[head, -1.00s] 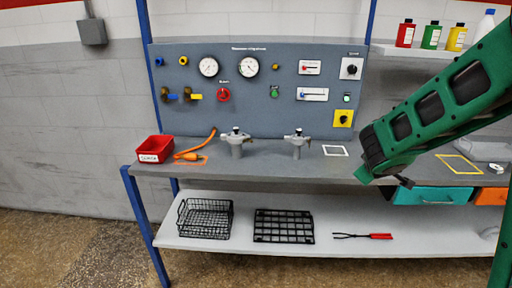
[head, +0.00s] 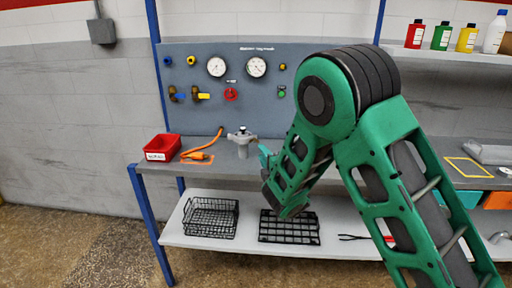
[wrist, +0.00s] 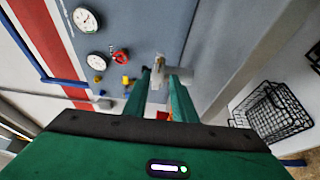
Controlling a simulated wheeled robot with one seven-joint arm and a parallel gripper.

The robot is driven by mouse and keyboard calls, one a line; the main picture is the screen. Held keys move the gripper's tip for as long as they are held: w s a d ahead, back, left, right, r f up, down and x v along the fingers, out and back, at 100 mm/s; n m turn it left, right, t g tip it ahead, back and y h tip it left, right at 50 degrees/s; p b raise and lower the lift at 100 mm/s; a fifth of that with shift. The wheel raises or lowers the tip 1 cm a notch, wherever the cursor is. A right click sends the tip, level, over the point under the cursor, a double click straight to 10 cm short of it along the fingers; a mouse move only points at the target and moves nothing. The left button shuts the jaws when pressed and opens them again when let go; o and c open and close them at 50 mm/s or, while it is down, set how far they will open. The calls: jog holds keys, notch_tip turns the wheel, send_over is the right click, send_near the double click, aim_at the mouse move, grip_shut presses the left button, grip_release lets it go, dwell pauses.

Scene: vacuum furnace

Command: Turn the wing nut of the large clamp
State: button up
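The second clamp is hidden behind my arm.
A red bin (head: 162,147) and an orange hose (head: 203,152) lie left of the clamp. The gauge panel (head: 205,110) rises behind. A wire basket (head: 210,216) and a black rack (head: 288,228) sit on the lower shelf. Bottles (head: 467,38) stand on the upper right shelf.

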aim_at(254, 141)
jog(key=x, duration=0.8)
jog(key=shift+w+a, duration=0.1)
jog(key=shift+w, duration=0.1)
grip_shut()
